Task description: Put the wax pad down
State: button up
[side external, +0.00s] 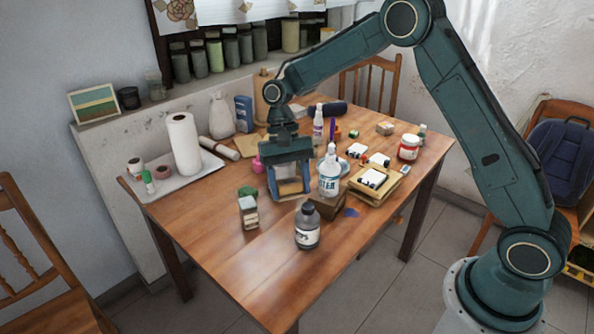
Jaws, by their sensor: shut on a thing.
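My gripper (289,193) points down over the middle of the wooden table (265,284), with its two fingers spread wide around a tan, block-like thing. This thing, which I take to be the wax pad (291,187), shows between the fingers. Its edges are partly hidden by the fingers, and I cannot tell whether its underside touches the table.
Close by on the right are a white spray bottle (329,175) and a dark bottle (307,229). A small box (249,212) stands left. A tray (150,191) with a paper roll (184,145) is at the far left. The front of the table is clear.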

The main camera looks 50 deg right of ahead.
jog(key=d+n, duration=0.1)
jog(key=d+n+h, duration=0.1)
jog(key=n, duration=0.1)
jog(key=shift+w+d+f, duration=0.1)
jog(key=shift+d+f, duration=0.2)
jog(key=shift+d, duration=0.05)
jog(key=shift+d+f+n+g+h, duration=0.15)
jog(key=shift+d+n+h, duration=0.15)
jog(key=shift+d+n, duration=0.35)
jog(key=shift+d+r+n+g+h, duration=0.15)
jog(key=shift+d+n+h, duration=0.2)
jog(key=shift+n, duration=0.5)
jog(key=shift+f, duration=0.1)
